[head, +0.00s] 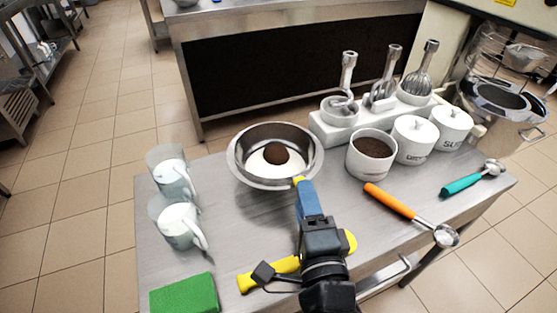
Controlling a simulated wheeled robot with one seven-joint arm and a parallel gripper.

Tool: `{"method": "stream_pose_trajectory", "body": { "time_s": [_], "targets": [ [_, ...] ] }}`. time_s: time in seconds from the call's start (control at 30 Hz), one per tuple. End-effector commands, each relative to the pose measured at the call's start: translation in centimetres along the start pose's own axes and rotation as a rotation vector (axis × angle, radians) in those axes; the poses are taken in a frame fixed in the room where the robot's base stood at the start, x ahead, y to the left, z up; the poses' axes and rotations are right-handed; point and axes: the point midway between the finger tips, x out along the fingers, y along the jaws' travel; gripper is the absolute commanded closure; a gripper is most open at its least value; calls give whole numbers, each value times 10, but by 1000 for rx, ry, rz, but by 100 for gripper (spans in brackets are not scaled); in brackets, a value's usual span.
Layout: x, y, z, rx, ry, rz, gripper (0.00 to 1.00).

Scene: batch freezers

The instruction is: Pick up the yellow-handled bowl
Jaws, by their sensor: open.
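A wide metal bowl (238,160) stands upright on the steel table, with white contents and a dark brown ball inside. A small yellow piece (298,182) shows at its near rim, at the tip of my gripper; I cannot tell whether it is the bowl's handle or part of the gripper. My gripper (303,190) is open, with a blue front part reaching the near side of the bowl. I cannot tell whether it touches. The gripper hides what lies beneath it. Another yellow piece (258,277) shows beside and behind my black wrist, partly hidden.
Two white cups (180,224) stand at left, above a green block (184,294). White canisters (413,140), a whisk rack (375,117), a brown-filled pot (371,156), an orange-handled scoop (390,201) and a teal-handled scoop (465,182) fill the right side.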

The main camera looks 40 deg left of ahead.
Motion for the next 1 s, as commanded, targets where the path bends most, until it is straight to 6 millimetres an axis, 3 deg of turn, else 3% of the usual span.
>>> {"method": "stream_pose_trajectory", "body": {
  "time_s": [0.2,0.47,0.9,1.0],
  "targets": [
    [24,-1,0,-1,1,-1,55],
    [26,0,0,-1,1,0,55],
    [25,0,0,-2,2,0,97],
    [25,0,0,-2,2,0,100]
  ]
}}
